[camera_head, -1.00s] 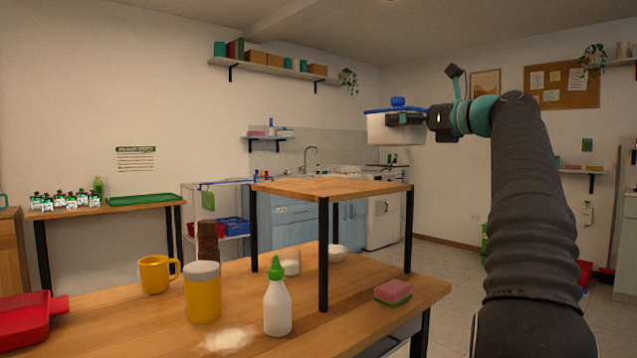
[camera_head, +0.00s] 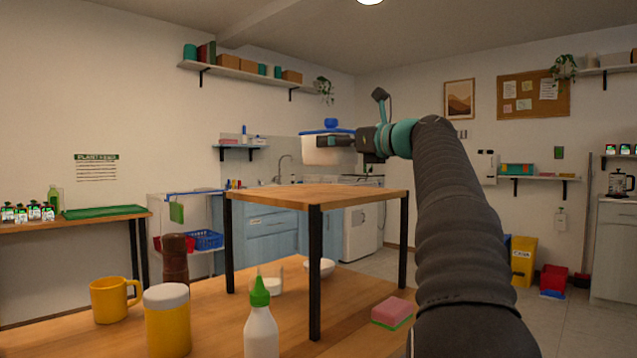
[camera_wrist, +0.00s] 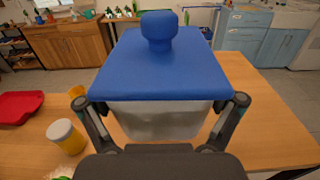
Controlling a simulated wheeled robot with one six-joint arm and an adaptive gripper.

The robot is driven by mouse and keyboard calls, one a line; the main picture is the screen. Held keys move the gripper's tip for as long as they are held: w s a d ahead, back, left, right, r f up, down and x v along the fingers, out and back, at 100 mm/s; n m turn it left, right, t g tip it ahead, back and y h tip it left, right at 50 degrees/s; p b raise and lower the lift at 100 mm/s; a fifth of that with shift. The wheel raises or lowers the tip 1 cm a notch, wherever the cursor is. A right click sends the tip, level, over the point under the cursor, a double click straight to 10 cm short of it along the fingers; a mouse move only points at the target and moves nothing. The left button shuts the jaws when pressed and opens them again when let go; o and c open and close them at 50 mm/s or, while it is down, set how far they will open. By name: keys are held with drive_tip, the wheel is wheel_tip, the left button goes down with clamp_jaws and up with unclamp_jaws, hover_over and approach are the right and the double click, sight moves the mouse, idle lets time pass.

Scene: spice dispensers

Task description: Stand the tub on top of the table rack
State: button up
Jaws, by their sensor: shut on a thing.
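The tub (camera_head: 322,152) is white and translucent with a blue lid and a blue knob. My gripper (camera_head: 338,142) is shut on it and holds it upright. In the head view it appears above the far part of the table rack (camera_head: 305,197), with a small gap seen under it. The rack has a wooden top on black legs and its top is bare. In the wrist view the tub (camera_wrist: 160,120) sits between both fingers of my gripper (camera_wrist: 160,108), lid up. The tub hides the middle of what lies below it.
The rack stands on a wooden table (camera_head: 225,315). Near it are a yellow mug (camera_head: 112,300), a yellow jar (camera_head: 167,325), a green-capped bottle (camera_head: 261,325), a brown shaker (camera_head: 175,260), a white bowl (camera_head: 319,268) and a pink-green sponge (camera_head: 392,312).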

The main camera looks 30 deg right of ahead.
sight(319, 153)
drive_tip(key=a, duration=0.1)
drive_tip(key=w+a+f, duration=0.1)
drive_tip(key=w+a+f+b, duration=0.1)
drive_tip(key=shift+a+f, duration=0.15)
drive_tip(key=shift+a, duration=0.15)
drive_tip(key=shift+f+b, duration=1.05)
drive_tip(key=shift+f, duration=0.95)
drive_tip(key=o, duration=1.2)
drive_tip(key=shift+f, duration=0.15)
drive_tip(key=shift+o, duration=0.2)
drive_tip(key=shift+s, duration=0.1)
drive_tip(key=v, duration=1.1)
drive_tip(key=shift+s+d, duration=0.15)
drive_tip(key=shift+s, duration=0.2)
